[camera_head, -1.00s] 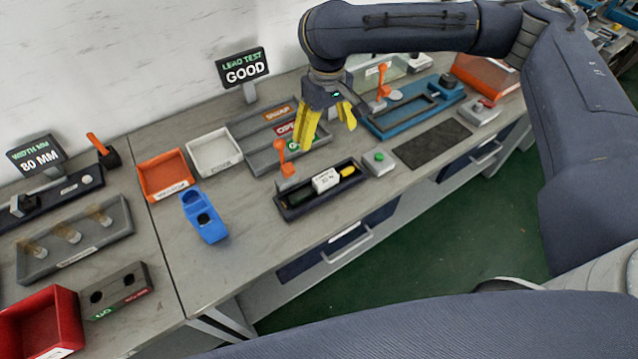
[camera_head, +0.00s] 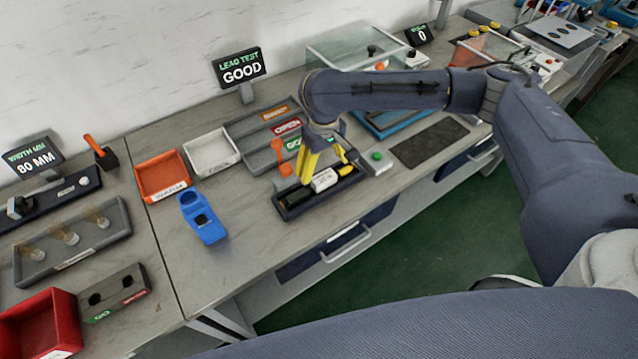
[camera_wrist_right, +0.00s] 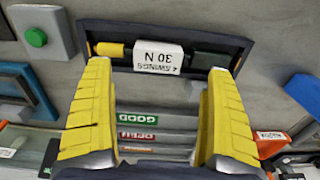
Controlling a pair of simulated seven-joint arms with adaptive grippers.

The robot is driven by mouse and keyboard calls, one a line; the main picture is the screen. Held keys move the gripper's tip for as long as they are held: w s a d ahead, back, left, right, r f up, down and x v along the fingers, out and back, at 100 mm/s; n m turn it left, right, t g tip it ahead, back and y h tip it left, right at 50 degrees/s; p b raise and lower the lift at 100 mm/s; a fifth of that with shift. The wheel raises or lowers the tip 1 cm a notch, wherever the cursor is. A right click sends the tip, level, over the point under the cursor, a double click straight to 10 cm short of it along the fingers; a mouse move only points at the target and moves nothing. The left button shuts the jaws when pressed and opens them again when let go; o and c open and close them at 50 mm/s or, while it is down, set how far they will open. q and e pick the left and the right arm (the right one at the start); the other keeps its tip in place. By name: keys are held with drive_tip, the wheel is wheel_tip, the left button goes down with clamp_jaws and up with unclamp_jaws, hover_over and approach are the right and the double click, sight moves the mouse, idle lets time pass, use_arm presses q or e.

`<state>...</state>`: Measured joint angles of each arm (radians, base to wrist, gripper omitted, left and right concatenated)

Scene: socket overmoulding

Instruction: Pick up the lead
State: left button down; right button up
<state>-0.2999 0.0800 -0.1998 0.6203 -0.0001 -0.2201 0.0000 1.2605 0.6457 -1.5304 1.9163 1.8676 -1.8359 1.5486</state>
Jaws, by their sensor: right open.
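The tester tray (camera_head: 290,212) is a dark open box on the bench. In it are a black block (camera_head: 297,196), a white block (camera_head: 324,180) and a yellow piece (camera_head: 346,170). In the right wrist view, the white block (camera_wrist_right: 158,58) reads "4 swings 30 N", with the yellow piece (camera_wrist_right: 110,49) and dark block (camera_wrist_right: 209,61) at its ends. I cannot tell which part is the lead. My right gripper (camera_head: 324,170) is open above the tray, its yellow fingers (camera_wrist_right: 160,68) spread either side of the white block in the right wrist view. My left gripper is out of view.
An orange lever (camera_head: 284,170) stands behind the tray, and a green button box (camera_head: 377,162) is right of it. Sorting bins (camera_head: 262,160) lie behind. A blue holder (camera_head: 203,222) stands to the left. The "GOOD" lead test display (camera_head: 240,68) is at the back.

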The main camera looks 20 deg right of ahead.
sight(324, 177)
drive_tip(key=shift+d+f, duration=0.2)
drive_tip(key=shift+f, duration=2.5)
drive_tip(key=c, duration=1.3)
